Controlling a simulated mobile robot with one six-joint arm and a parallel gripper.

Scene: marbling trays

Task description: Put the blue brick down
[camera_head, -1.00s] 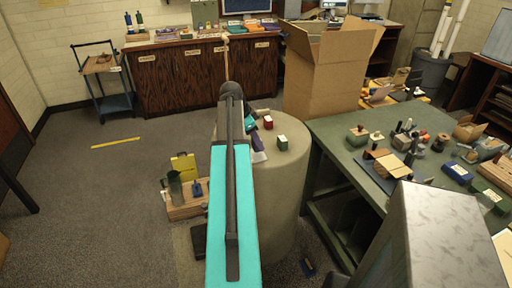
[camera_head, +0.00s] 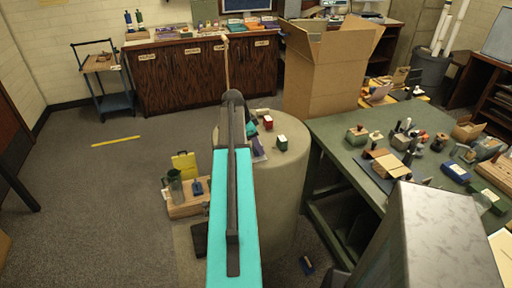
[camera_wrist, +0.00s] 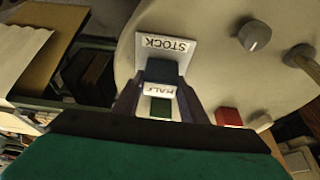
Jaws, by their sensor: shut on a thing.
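In the wrist view my gripper (camera_wrist: 160,92) is shut on the blue brick (camera_wrist: 163,73), which sits between its fingertips. A white face lettered HALF shows on the near side of it. The brick overlaps the edge of a white card lettered STOCK (camera_wrist: 165,45) on the round table. I cannot tell whether the brick touches the card or hangs just above it. In the head view my arm hides most of the gripper (camera_head: 256,143), over the round table (camera_head: 285,195); the blue brick cannot be made out there.
A green brick with a white top (camera_head: 281,142) and a red one (camera_head: 268,122) stand on the round table near my gripper. A grey knob-like piece (camera_wrist: 255,35) stands beyond the card. A green worktable (camera_head: 335,132) with many items lies to the right.

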